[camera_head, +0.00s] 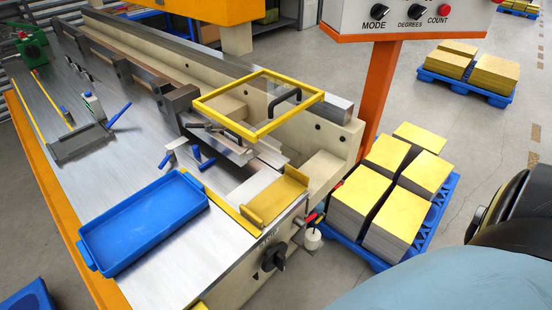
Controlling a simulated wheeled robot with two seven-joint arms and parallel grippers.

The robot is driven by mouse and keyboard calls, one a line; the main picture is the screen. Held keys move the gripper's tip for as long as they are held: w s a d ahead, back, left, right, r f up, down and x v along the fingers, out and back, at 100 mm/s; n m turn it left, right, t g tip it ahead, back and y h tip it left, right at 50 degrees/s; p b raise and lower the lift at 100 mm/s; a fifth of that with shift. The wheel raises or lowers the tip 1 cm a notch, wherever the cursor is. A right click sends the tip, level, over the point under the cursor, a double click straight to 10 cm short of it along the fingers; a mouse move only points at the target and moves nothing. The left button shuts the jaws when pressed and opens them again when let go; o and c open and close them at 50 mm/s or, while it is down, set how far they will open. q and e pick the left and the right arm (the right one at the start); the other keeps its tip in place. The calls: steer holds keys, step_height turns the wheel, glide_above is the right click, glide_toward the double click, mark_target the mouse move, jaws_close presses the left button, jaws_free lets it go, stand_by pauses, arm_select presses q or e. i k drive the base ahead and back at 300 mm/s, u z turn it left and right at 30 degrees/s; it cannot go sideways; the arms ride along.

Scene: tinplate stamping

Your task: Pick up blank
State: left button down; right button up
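Stacks of flat sheets with yellow tops, which look like the blanks (365,190), stand on a blue pallet (435,222) on the floor to the right of the machine. More yellow-topped stacks (495,74) sit on another blue pallet at the upper right. I cannot tell which sheet is the task's blank. Neither of my grippers shows in this view. A pale blue rounded shape and a dark part at the lower right hide some of the floor.
A blue tray (143,221), seemingly empty, lies on the metal machine table (60,180). A yellow frame with black handles (258,104) stands over the machine bed. An orange post (380,90) carries a control panel (410,14). Open floor lies at right.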

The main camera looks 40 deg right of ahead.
mark_target(264, 208)
steer(key=z, duration=0.9)
steer(key=k, duration=0.35)
steer(key=z, duration=0.3)
steer(key=i, duration=0.45)
steer(key=u, duration=0.05)
